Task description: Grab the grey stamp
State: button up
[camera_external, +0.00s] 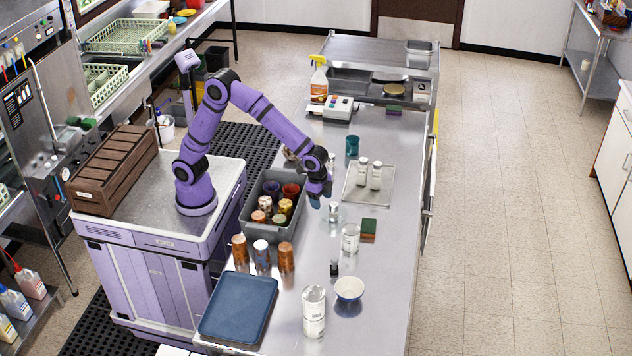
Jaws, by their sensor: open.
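My gripper (321,199) hangs at the end of the purple arm, pointing down over the steel counter, just right of the grey bin. Its jaws are open; a blue thing shows at the fingertips, and I cannot tell whether it is part of the gripper. No thing is plainly recognisable as the grey stamp. A small pale object (333,210) close to the right of my gripper is another possibility. Both are too small to tell.
The grey bin (247,222) holds several cups and cans. Several cans, a blue tray (238,308), a bowl (349,289), a sponge (369,228) and a tray with two shakers (358,194) surround the arm. The counter's right front is clear.

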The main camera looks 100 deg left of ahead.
jog(key=m+g, duration=0.1)
jog(key=m, duration=0.1)
send_over(334, 264)
jog(key=a, duration=0.1)
jog(key=f, duration=1.6)
jog(key=shift+w+a, duration=0.15)
jog(key=shift+w, duration=0.05)
notch_tip(334, 264, down, 6)
jog(key=shift+r, duration=0.25)
jog(key=shift+s+a+f, duration=0.1)
jog(key=shift+s+f, duration=0.05)
jog(key=shift+f, duration=1.25)
jog(key=shift+s+f, duration=0.1)
jog(key=shift+f, duration=1.25)
jog(key=c, duration=1)
